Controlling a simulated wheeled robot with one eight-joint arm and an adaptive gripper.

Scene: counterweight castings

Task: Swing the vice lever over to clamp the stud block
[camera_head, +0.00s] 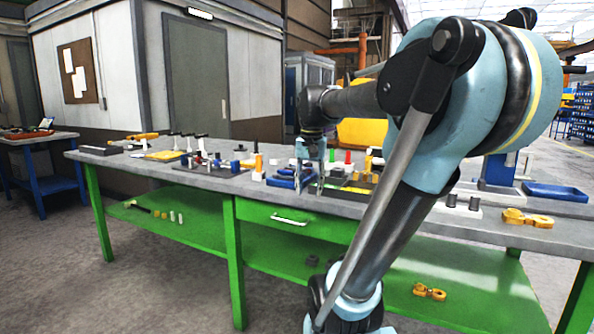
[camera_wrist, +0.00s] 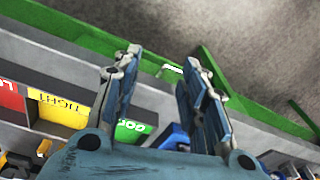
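My gripper (camera_head: 309,180) points down over the middle of the green-framed workbench. In the wrist view, its two fingers (camera_wrist: 163,62) are spread apart with nothing between the tips. A blue fixture (camera_head: 286,178), which looks like the vice, sits on the benchtop just left of the fingers in the head view. In the wrist view, a blue part (camera_wrist: 172,137) shows low between the fingers, partly hidden by the gripper. I cannot make out the lever or the stud block, and I see no contact.
The grey benchtop (camera_head: 215,178) holds several small parts on both sides of my gripper. A blue tray (camera_head: 556,192) and a yellow casting (camera_head: 527,218) sit at the right end.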

